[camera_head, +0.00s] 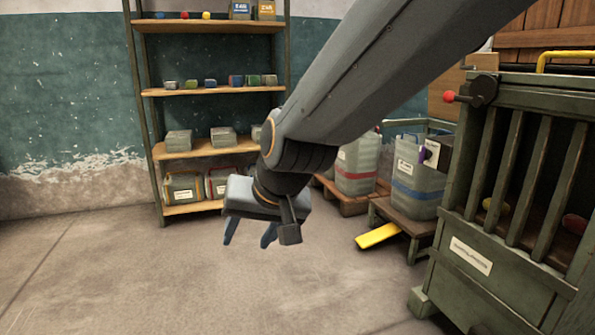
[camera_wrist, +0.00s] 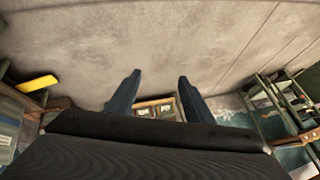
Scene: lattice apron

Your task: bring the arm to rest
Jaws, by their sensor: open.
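My gripper (camera_head: 249,237) hangs at the end of my grey arm in the middle of the head view, its two blue fingers spread apart and pointing down. Nothing is between the fingers. It is above open floor, in front of the shelf. In the wrist view my gripper (camera_wrist: 158,83) shows the same two fingers apart, with bare floor and part of the shelf's lower boxes beyond them.
A shelf (camera_head: 212,90) with several small items stands at the back. Bins (camera_head: 417,190) on low wooden stands, a yellow plate (camera_head: 378,236) and a green slatted cage (camera_head: 500,235) are at the right. The concrete floor (camera_head: 130,270) at the front left is clear.

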